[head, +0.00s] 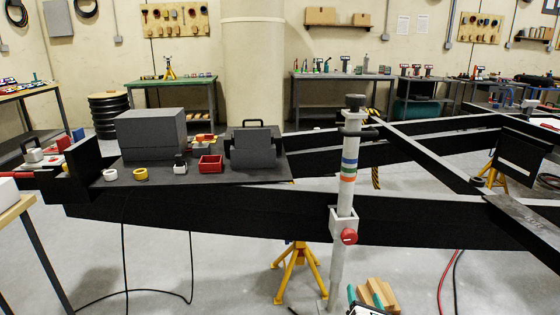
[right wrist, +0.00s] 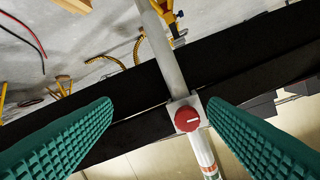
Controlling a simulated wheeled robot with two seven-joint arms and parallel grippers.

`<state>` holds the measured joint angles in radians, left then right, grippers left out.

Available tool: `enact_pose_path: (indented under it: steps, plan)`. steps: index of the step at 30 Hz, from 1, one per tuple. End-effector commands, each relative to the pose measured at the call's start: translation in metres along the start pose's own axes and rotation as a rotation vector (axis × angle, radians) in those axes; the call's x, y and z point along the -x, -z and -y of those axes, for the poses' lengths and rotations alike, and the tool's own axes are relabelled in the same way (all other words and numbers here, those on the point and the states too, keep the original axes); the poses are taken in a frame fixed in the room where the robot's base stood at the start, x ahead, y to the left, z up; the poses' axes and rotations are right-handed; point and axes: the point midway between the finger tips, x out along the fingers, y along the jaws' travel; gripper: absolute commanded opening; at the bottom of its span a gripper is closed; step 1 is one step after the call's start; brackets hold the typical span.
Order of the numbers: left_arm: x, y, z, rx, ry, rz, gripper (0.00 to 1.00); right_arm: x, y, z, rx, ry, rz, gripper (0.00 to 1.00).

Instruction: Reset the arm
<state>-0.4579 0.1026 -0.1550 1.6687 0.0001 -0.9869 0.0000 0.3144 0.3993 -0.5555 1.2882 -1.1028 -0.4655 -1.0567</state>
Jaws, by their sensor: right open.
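My right gripper (head: 364,293) shows at the bottom edge of the head view, low and just right of a grey post (head: 337,262). In the right wrist view, its two green ridged fingers (right wrist: 160,103) are wide apart with nothing held between them. The post, with a red knob (head: 349,236), stands upright against the black chassis beam (head: 250,215). The red knob (right wrist: 188,118) appears between the fingers in the right wrist view, beyond the fingertips and apart from them. My left gripper is not in view.
Wooden blocks (head: 378,294) lie beside my right gripper. A yellow stand (head: 297,270) is under the beam. A black deck (head: 225,177) carries grey boxes, a red bin (head: 211,164) and small rings. A wooden-topped table (head: 14,211) is at the left edge.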

Motion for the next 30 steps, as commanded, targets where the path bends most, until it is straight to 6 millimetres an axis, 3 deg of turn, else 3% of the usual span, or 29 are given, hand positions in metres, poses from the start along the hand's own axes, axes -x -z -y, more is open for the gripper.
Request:
enact_pose_path:
  steps: [1, 6, 9, 12, 18, 26, 30]
  plan:
    - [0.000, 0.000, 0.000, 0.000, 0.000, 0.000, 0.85, 0.024, -0.033, -0.014, -0.213, -0.079, 0.052, 0.68]
    - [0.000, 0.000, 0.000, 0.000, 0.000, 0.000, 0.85, 0.106, -0.122, -0.060, -0.913, -0.431, 0.149, 0.68]
    - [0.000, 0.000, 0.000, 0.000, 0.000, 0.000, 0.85, 0.160, -0.167, -0.080, -1.251, -0.662, 0.160, 0.68]
    - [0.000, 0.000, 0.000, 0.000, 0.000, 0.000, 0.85, 0.208, -0.200, -0.090, -1.501, -0.864, 0.145, 0.68]
    - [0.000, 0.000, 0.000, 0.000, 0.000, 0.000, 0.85, 0.283, -0.242, -0.098, -1.829, -1.190, 0.078, 0.68]
    - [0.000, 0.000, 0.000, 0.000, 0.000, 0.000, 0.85, 0.366, -0.273, -0.094, -2.112, -1.566, -0.057, 0.68]
    - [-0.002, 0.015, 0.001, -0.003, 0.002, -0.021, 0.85, 0.373, -0.276, -0.099, -2.091, -1.570, -0.056, 0.68]
